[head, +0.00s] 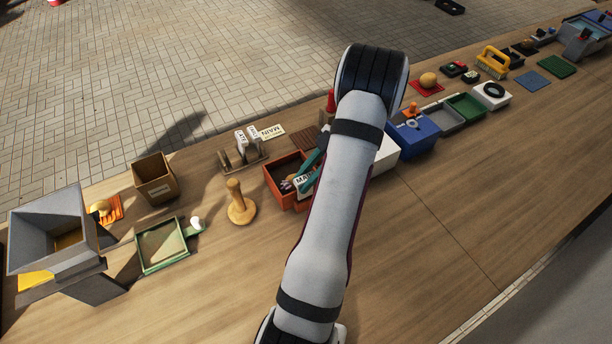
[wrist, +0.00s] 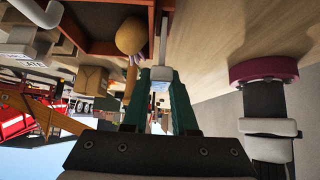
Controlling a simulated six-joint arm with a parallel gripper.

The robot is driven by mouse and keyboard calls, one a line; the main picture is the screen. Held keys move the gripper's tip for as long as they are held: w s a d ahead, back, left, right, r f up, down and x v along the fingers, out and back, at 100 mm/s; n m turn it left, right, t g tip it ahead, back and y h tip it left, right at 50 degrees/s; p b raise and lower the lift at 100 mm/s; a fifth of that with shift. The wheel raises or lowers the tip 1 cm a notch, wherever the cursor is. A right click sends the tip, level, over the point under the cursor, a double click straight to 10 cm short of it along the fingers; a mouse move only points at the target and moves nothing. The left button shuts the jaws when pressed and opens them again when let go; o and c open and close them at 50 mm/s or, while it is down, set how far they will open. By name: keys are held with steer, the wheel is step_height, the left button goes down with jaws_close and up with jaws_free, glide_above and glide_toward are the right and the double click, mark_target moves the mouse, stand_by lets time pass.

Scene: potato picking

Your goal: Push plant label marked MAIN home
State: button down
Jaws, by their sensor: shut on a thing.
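The white plant label (head: 304,182), with "MA" readable and the rest hidden by my arm, is upright at the right part of an orange-red tray (head: 268,178). My gripper (wrist: 161,86) has green fingers shut on the pale label (wrist: 161,72) in the wrist view. One teal finger also shows beside the arm in the head view (head: 314,160). A round tan potato (wrist: 131,35) with pale sprouts lies beside the held label, by the tray wall (wrist: 100,47). How deep the label's lower end sits is hidden.
A wooden rack (head: 240,158) with white labels stands behind the tray, near a flat card marked MAIN (head: 271,132). A wooden stamp-like knob (head: 240,205) stands left. The front table is clear.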

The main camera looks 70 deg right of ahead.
steer(key=shift+f, duration=1.15)
steer(key=c, duration=0.6)
jaws_free()
steer(key=v, duration=1.5)
steer(key=shift+s+d+r, duration=0.2)
steer(key=shift+r, duration=0.05)
